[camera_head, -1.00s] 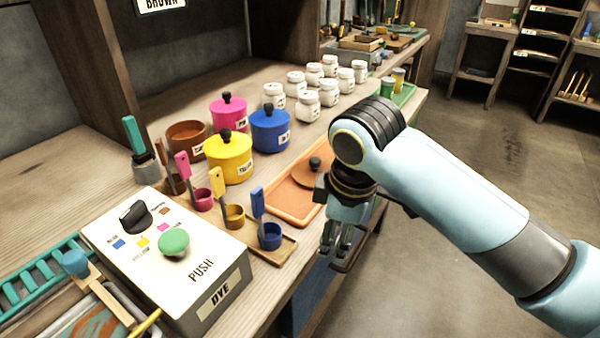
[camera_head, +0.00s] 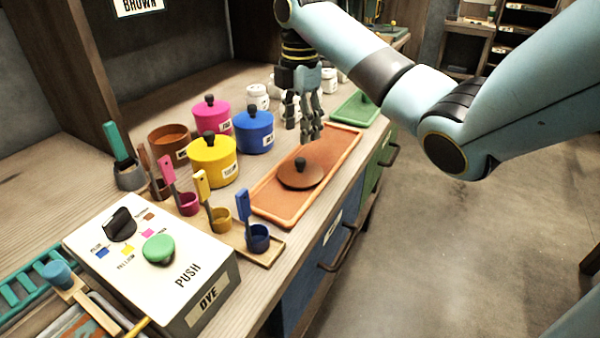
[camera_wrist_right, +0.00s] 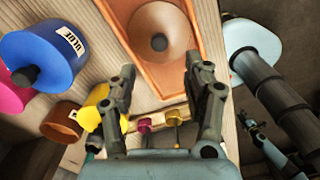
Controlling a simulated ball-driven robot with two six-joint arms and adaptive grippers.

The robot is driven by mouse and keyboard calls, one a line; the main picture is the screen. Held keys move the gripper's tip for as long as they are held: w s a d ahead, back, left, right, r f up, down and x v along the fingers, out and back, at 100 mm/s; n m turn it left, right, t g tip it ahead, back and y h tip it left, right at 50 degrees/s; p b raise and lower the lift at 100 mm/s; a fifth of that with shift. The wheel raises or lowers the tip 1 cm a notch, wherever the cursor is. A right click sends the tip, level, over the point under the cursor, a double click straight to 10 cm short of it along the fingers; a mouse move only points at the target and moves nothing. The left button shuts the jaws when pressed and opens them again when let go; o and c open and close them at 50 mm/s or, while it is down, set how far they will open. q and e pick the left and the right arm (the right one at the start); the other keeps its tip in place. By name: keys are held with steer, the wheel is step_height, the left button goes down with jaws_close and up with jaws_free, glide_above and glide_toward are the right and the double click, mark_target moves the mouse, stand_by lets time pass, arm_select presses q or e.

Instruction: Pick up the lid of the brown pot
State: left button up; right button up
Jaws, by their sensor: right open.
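The brown lid (camera_head: 300,174), a shallow disc with a dark round knob, lies on the orange tray (camera_head: 268,205) in the head view. The brown pot (camera_head: 168,146) stands open, without a lid, behind the yellow pot. In the right wrist view the lid (camera_wrist_right: 160,32) and its knob lie beyond the fingertips, roughly between them. My right gripper (camera_head: 312,138) points down above the tray, a little beyond the lid, open and empty; its fingers (camera_wrist_right: 160,75) are spread apart in the wrist view. My left gripper is not in view.
Lidded yellow (camera_head: 212,165), blue (camera_head: 254,136) and pink (camera_head: 212,117) pots stand left of the tray. Several coloured scoops and a white dye box (camera_head: 150,262) are nearer. White jars (camera_head: 257,97) and a green tray (camera_head: 352,112) lie farther back.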

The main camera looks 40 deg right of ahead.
mark_target(300, 159)
step_height(300, 159, down, 9)
steer(key=shift+d+f+b, duration=0.1)
steer(key=shift+b, duration=0.25)
jaws_close()
stand_by(0.3)
